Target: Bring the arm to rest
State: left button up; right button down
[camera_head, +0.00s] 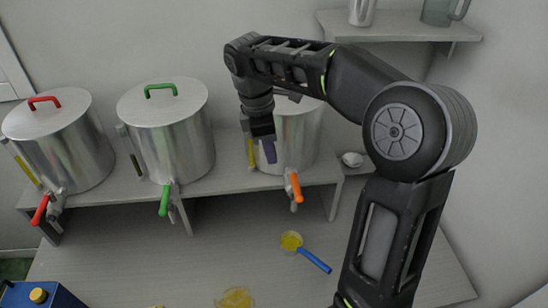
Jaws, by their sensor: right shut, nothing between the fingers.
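My right arm rises from the lower right, bends at a large round joint and reaches left. My right gripper (268,150) points down in front of the third steel tank (300,135), the one with the orange tap (295,187). Its fingers are shut and hold nothing. The arm hides much of that tank's lid and upper part. I cannot tell whether the gripper touches the tank. My left gripper is not in view.
Two more steel tanks, with a red handle (44,101) and a green handle (160,89), stand left on the raised shelf (225,180). Below lie a blue-handled ladle (314,260) with yellow liquid and a yellow puddle (235,299). A wall shelf (400,30) hangs above the arm.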

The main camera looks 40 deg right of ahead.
jog(key=shift+r, duration=0.15)
dwell(0.5)
jog(key=w+a+f+m+t+y, duration=0.2)
jog(key=w+a+f+m+t, duration=0.2)
jog(key=w+a+f, duration=0.4)
jog(key=a+f+m+t+y, duration=0.1)
jog(key=a+f+m, duration=0.2)
jog(key=a+f, duration=0.3)
jog(key=a+f+m+y, duration=0.2)
jog(key=a+f, duration=0.2)
jog(key=f, duration=0.5)
jog(key=s+a+f+m+g+b, duration=0.1)
jog(key=s+a+f, duration=0.3)
jog(key=s+f, duration=0.5)
jog(key=s+a+f+m+g+b, duration=0.1)
jog(key=s+a+f, duration=0.4)
jog(key=s+f, duration=0.5)
jog(key=s+m+g, duration=0.1)
jog(key=s+m, duration=0.1)
jog(key=s, duration=0.5)
jog(key=shift+f+m+g+y, duration=0.2)
jog(key=shift+m+g+y, duration=0.1)
jog(key=shift+g, duration=0.1)
